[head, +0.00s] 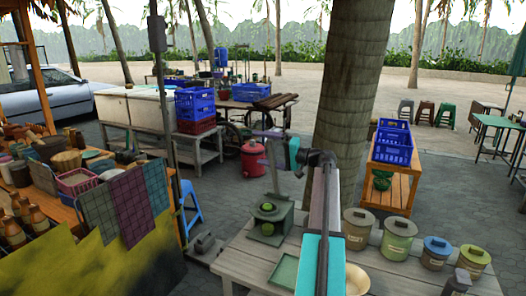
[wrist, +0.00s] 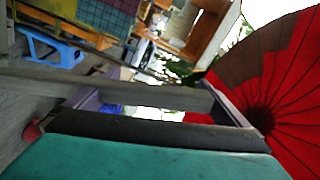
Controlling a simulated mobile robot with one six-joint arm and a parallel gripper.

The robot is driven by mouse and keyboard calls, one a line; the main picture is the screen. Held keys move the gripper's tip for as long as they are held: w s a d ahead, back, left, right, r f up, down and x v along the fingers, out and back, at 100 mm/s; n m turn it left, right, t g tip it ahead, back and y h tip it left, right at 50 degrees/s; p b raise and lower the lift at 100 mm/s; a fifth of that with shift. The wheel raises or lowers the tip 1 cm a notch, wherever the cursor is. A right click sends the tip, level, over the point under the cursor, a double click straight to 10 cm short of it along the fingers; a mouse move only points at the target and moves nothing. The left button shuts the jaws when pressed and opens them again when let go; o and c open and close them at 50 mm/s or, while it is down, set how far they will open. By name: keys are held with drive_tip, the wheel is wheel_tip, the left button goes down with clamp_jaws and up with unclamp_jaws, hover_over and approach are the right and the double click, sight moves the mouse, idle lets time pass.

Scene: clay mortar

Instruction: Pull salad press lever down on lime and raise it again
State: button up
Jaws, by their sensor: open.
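The salad press (head: 282,222) is a dark green block on the wooden table, left of my arm. A lime (head: 267,207) sits on its top, and another round green shape shows at its front. A thin upright part (head: 274,178) rises from the press toward my gripper (head: 258,135), which is high above it, with purple fingers pointing left. In the wrist view a grey bar (wrist: 120,90), perhaps the lever, crosses in front of my gripper (wrist: 160,112). The fingers stand apart; I cannot tell whether they touch the bar.
A green tray (head: 285,270) and a pale bowl (head: 356,279) lie on the table (head: 240,262). Several lidded canisters (head: 397,240) line its right side. A tree trunk (head: 352,100) stands behind my arm. A red umbrella (wrist: 275,75) fills the wrist view's right.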

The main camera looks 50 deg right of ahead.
drive_tip(key=shift+s, duration=0.15)
drive_tip(key=b+v, duration=0.2)
drive_tip(key=v, duration=1.1)
drive_tip(key=shift+s, duration=0.2)
drive_tip(key=shift+d, duration=0.1)
